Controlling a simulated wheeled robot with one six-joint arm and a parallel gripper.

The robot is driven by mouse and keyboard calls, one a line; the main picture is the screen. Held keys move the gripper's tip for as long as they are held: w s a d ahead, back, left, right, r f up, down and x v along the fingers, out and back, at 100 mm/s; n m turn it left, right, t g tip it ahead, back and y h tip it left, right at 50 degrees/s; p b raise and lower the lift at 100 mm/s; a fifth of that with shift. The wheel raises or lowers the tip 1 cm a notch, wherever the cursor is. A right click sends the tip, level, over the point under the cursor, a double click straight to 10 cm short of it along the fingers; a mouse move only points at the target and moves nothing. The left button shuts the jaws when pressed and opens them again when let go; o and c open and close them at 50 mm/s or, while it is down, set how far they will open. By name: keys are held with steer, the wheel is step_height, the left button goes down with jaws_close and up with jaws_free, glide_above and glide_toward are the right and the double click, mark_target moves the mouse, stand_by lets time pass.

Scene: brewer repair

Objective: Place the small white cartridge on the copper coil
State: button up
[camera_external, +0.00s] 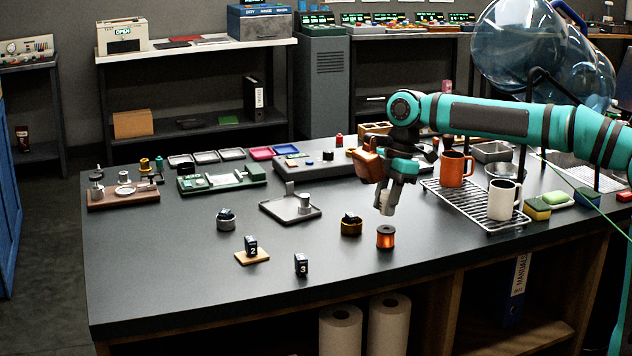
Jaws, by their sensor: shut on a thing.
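The small white cartridge (387,209) hangs tilted from my gripper (388,196), which is shut on it. The copper coil (385,237) stands upright on the dark table, just below the cartridge. A small gap seems to show between the cartridge's lower end and the coil's top. The fingertips are small in this view and partly hidden by the cartridge.
A brass ring holder (351,228) stands left of the coil. Black blocks marked 2 (251,245) and 3 (301,264) stand toward the front. A wire rack (453,206) with an orange mug (455,168) and a white mug (504,200) is at right. The table's front left is clear.

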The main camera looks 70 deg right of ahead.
steer(key=shift+f, duration=1.85)
steer(key=shift+f, duration=0.15)
steer(key=o, duration=1)
steer(key=v, duration=1.2)
steer(key=shift+a+r, duration=0.1)
steer(key=shift+r, duration=0.15)
